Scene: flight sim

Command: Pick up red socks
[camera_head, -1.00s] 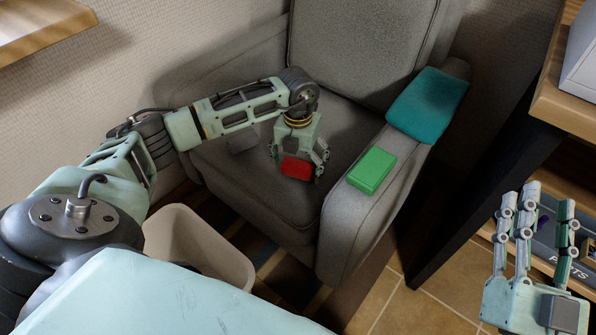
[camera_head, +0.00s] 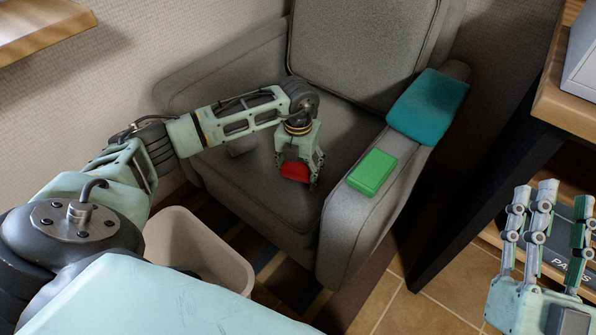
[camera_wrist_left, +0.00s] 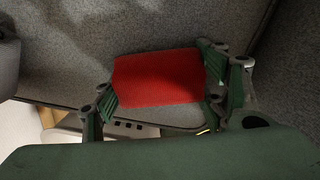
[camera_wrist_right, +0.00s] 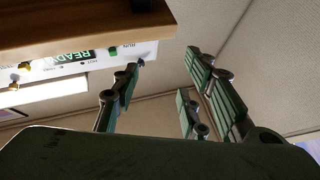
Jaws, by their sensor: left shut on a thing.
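The red socks (camera_head: 294,171) are a folded red bundle at the armchair's seat, between the fingers of my left gripper (camera_head: 297,177). In the left wrist view the red socks (camera_wrist_left: 160,78) span the space between the fingers, which touch both ends. My left gripper is shut on them over the grey seat; whether they still touch the seat cannot be told. My right gripper (camera_head: 546,215) is open and empty at the lower right, away from the chair. Its spread fingers also show in the right wrist view (camera_wrist_right: 160,100).
The grey armchair (camera_head: 265,205) has a green folded bundle (camera_head: 372,171) and a teal cloth (camera_head: 428,105) on its right armrest. A beige bin (camera_head: 200,250) stands in front of the chair. A wooden desk (camera_head: 570,100) and a labelled drawer (camera_head: 575,245) are at right.

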